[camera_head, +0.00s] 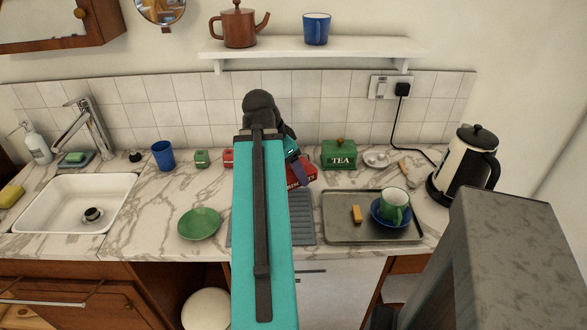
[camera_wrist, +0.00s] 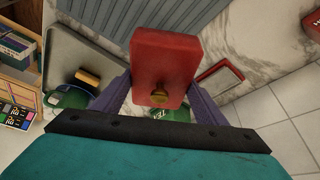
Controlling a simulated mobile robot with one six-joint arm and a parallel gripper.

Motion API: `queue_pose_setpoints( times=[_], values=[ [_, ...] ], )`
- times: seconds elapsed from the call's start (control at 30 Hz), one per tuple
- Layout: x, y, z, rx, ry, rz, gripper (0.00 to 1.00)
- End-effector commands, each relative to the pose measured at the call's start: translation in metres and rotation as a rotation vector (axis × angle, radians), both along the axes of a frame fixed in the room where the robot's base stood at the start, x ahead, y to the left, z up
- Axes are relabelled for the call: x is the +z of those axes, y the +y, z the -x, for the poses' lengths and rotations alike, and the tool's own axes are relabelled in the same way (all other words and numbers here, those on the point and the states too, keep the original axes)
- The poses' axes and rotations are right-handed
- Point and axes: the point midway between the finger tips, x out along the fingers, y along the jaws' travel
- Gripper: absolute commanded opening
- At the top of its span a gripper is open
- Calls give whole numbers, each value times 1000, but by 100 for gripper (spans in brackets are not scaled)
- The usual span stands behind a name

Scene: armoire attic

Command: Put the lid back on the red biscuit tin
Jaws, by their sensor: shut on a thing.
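My gripper (camera_head: 296,160) reaches over the counter at the end of my teal arm. In the wrist view my gripper (camera_wrist: 158,82) has its purple fingers closed on the two sides of a red rectangular lid (camera_wrist: 160,55) with a small brass knob. The lid appears held above and apart from the tin; the exact gap cannot be told.
The green TEA caddy (camera_head: 339,154) stands close right of the tin. A tray (camera_head: 345,233) with a green cup (camera_head: 396,203) lies front right. A kettle (camera_head: 466,168) is farther right. A green plate (camera_head: 199,223) and blue tumbler (camera_head: 163,154) are left.

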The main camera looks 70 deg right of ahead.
Motion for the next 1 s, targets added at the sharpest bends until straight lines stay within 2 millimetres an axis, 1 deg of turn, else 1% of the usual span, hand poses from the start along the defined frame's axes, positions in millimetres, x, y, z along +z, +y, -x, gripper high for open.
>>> queue_pose_setpoints(
  times=[0.17, 0.27, 0.37, 0.47, 0.57, 0.77, 1.0],
  values=[
    [0, 0, -1, 2, 0, 0, 40],
    [0, 1, -5, 15, 0, 0, 40],
    [0, 2, -16, 47, -1, 1, 40],
    [0, 5, -33, 101, 0, 2, 40],
    [1, 10, -57, 174, 0, 0, 40],
    [2, 26, -113, 352, 0, 2, 40],
    [4, 55, -180, 572, 0, 2, 40]
  ],
)
